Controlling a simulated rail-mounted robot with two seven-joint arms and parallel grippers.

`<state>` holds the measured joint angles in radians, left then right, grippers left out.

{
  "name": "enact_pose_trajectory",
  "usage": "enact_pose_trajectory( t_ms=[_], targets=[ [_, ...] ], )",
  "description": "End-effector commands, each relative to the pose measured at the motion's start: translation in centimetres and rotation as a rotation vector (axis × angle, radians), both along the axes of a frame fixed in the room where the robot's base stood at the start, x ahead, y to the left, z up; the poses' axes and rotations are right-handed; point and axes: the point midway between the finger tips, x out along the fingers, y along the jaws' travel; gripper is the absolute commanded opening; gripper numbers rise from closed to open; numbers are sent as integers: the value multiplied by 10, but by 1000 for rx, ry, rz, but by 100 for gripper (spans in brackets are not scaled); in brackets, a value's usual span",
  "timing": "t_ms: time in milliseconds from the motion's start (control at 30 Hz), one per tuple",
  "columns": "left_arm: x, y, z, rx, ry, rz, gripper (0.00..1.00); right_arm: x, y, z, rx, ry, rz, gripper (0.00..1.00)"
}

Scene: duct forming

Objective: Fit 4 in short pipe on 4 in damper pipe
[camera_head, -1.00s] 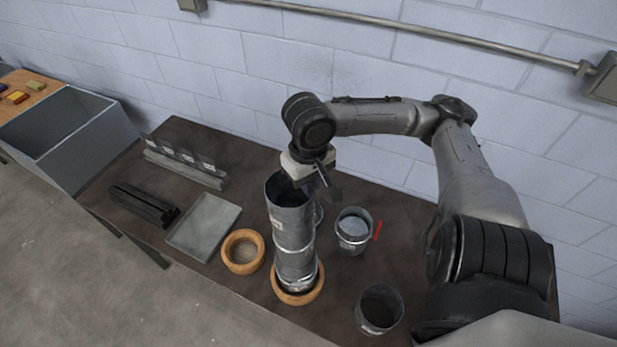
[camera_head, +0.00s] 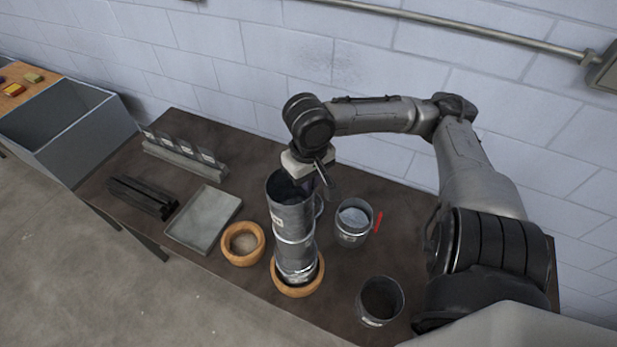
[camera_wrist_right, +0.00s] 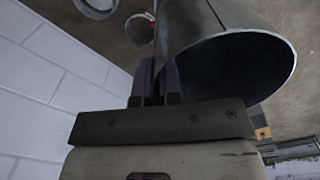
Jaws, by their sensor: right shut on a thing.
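A grey metal short pipe (camera_head: 289,203) stands upright at the top of a stack. My right gripper (camera_head: 322,183) is shut on its upper right rim; in the right wrist view my fingers (camera_wrist_right: 157,82) grip the wall of the pipe (camera_wrist_right: 235,65). Directly below it, and in line with it, is the damper pipe (camera_head: 295,258), which stands in a wooden ring (camera_head: 298,290). The two pipes meet or overlap near a bright band; I cannot tell how far one sits over the other. My left gripper is not in view.
A second wooden ring (camera_head: 242,259), a shallow grey tray (camera_head: 204,218) and dark bars (camera_head: 142,196) lie to the left. A capped metal pipe (camera_head: 354,237) and an open one (camera_head: 379,302) stand right of the stack. A grey bin (camera_head: 85,150) is at far left.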

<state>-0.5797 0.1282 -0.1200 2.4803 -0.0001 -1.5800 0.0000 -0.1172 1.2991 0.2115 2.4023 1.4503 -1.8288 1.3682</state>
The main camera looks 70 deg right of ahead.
Motion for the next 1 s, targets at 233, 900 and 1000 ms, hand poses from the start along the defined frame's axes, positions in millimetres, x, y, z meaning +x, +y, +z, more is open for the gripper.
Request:
enact_pose_trajectory(
  t_ms=[233, 900, 1000],
  targets=[
    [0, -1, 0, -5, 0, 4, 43, 0, 0, -1, 0, 0, 0, 0],
    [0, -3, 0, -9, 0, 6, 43, 0, 0, -11, 0, 0, 0, 0],
    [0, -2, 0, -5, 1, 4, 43, 0, 0, -11, 0, 0, 0, 12]
  ],
)
